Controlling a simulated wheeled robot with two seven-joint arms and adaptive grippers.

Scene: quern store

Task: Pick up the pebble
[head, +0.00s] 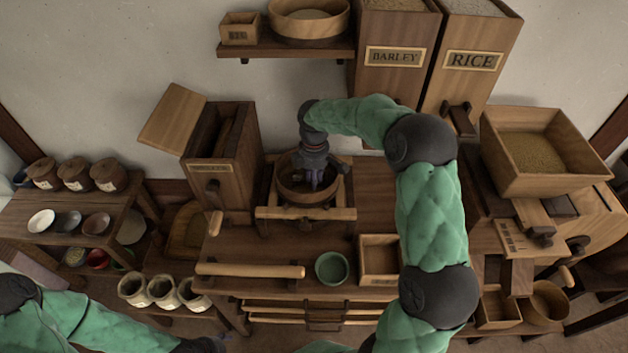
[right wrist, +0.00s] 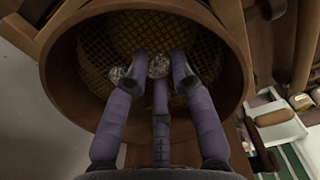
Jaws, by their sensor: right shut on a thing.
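My right gripper (head: 316,183) reaches down into a round wooden sieve (head: 290,193) on the bench. In the right wrist view its purple fingers (right wrist: 160,62) are closed in on a grey, speckled pebble (right wrist: 158,68), low over the mesh. The fingers partly cover the pebble, and I cannot tell if it touches the mesh. Another grey lump (right wrist: 126,76) shows beside the left finger. In the head view the gripper hides the pebble.
The sieve rests on a wooden frame (head: 335,213). A wooden mill box (head: 222,160) stands to its left. A green bowl (head: 332,268) and a square wooden tray (head: 379,262) are in front. A box of grain (head: 535,152) stands at the right, below barley (head: 396,57) and rice (head: 470,61) bins.

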